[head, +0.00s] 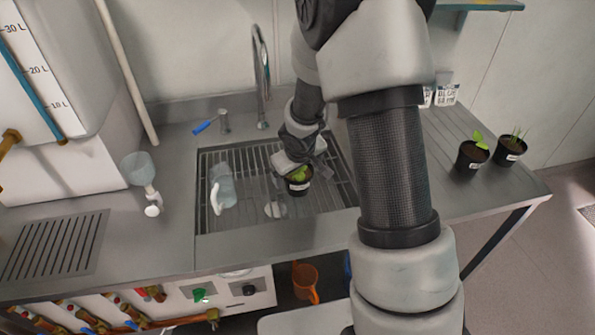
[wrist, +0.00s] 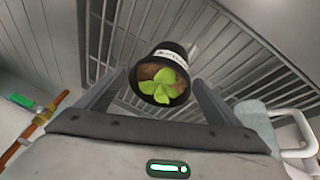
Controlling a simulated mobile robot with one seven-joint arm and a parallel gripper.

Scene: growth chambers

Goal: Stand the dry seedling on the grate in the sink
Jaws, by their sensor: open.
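A seedling in a black pot (head: 298,181) is at the sink, over the right part of the metal grate (head: 240,160). In the wrist view the pot (wrist: 172,52) shows its white label and green leaves, with brown soil around them. My gripper (head: 295,165) is at the pot in the sink. In the wrist view its two fingers (wrist: 160,85) are spread, one on each side of the pot, with gaps visible. The pot appears to stand on the grate, though its base is partly hidden.
A clear jug with a white handle (head: 222,187) is on the grate's left side. The faucet (head: 262,80) rises behind the sink. Two more potted seedlings, one leafy (head: 471,155) and one thin-leaved (head: 509,150), stand on the right counter.

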